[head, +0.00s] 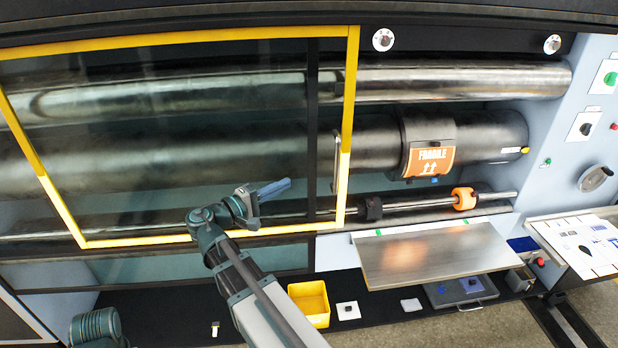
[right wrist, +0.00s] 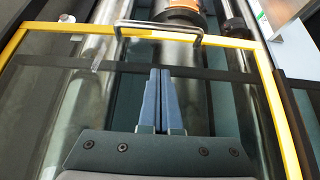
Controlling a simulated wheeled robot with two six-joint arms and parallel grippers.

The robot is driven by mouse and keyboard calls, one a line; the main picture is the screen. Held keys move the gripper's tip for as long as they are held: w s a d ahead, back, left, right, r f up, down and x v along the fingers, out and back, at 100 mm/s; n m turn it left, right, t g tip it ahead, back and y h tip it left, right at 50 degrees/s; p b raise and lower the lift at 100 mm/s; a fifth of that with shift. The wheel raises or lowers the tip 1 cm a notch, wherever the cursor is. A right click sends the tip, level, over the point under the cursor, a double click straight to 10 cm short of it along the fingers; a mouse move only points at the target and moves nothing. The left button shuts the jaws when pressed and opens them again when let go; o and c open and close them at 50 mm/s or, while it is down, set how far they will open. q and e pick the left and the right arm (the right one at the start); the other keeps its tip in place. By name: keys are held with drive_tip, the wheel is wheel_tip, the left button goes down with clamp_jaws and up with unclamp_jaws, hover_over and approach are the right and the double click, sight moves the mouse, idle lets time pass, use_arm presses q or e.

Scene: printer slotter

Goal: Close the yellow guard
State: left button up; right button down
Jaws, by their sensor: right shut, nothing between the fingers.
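The yellow guard (head: 345,150) is a yellow-edged clear panel covering the left part of the rollers. Its right edge stands left of the orange FRAGILE plate (head: 432,158), so the right part of the rollers is uncovered. A metal bar handle (head: 337,160) is on the guard's right edge. My right gripper (head: 285,186), with blue fingers, is shut and empty in front of the panel, left of the handle. In the right wrist view its fingers (right wrist: 161,75) point toward the handle (right wrist: 158,30), with a gap between. My left gripper is not in view.
A metal shelf (head: 435,255) juts out below the uncovered rollers. A yellow bin (head: 310,303) sits low beside my right arm. A control panel with a crank (head: 595,178) stands at the right. An orange collar (head: 464,198) is on the lower shaft.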

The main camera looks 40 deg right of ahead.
sight(308, 172)
drive_tip(key=d, duration=0.9)
drive_tip(key=shift+s+d, duration=0.15)
drive_tip(key=shift+d, duration=0.15)
drive_tip(key=s+d, duration=0.2)
drive_tip(key=s, duration=0.1)
drive_tip(key=shift+d, duration=0.35)
